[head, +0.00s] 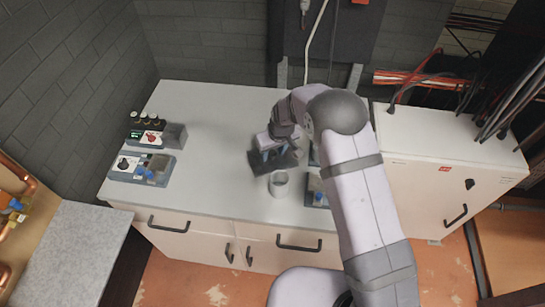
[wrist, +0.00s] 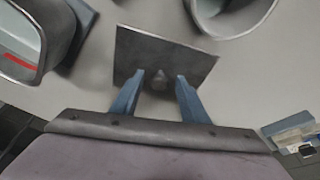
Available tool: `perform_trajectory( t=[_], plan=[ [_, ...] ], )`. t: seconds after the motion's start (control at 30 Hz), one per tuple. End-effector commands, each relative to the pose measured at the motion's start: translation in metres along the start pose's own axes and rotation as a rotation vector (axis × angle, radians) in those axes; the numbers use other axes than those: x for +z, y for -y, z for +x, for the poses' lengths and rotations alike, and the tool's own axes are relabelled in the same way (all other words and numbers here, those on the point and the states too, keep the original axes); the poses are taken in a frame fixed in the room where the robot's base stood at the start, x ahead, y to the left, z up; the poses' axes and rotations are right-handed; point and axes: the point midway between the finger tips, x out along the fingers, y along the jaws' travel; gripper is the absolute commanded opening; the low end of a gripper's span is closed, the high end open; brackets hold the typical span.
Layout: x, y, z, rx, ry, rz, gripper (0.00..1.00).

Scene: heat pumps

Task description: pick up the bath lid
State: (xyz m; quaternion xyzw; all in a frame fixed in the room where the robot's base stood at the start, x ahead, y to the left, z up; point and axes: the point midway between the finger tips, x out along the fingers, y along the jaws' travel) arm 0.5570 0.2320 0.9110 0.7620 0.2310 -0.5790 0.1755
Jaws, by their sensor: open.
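The bath lid (wrist: 160,50) is a dark grey square plate with a small knob at its middle. In the wrist view it lies below my gripper (wrist: 160,76), whose two blue fingers stand apart on either side of the knob. A gap shows between the knob and each finger. In the head view the lid (head: 288,161) shows as a dark plate on the white counter, partly covered by my gripper (head: 274,154). Whether the fingertips touch the plate cannot be told.
A round metal cup (head: 279,185) stands close in front of the lid. A metal-rimmed container (wrist: 38,72) with a red line inside is at the wrist view's left. Grey devices (head: 140,168) sit at the counter's left end. The counter between is clear.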

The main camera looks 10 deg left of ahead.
Motion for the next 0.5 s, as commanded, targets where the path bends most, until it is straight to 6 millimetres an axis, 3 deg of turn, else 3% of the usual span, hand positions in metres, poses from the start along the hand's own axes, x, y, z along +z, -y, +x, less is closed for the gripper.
perform_trajectory(
  t=[0.07, 0.23, 0.5],
  plan=[
    [-0.0001, 0.0, -0.0001, 0.0, 0.0, 0.0, 0.39],
    [0.0, 0.0, -0.0003, 0.0, 0.0, 0.0, 0.0],
    [-0.0007, -0.0002, -0.0011, 0.0, -0.001, 0.0, 0.0]
  ],
)
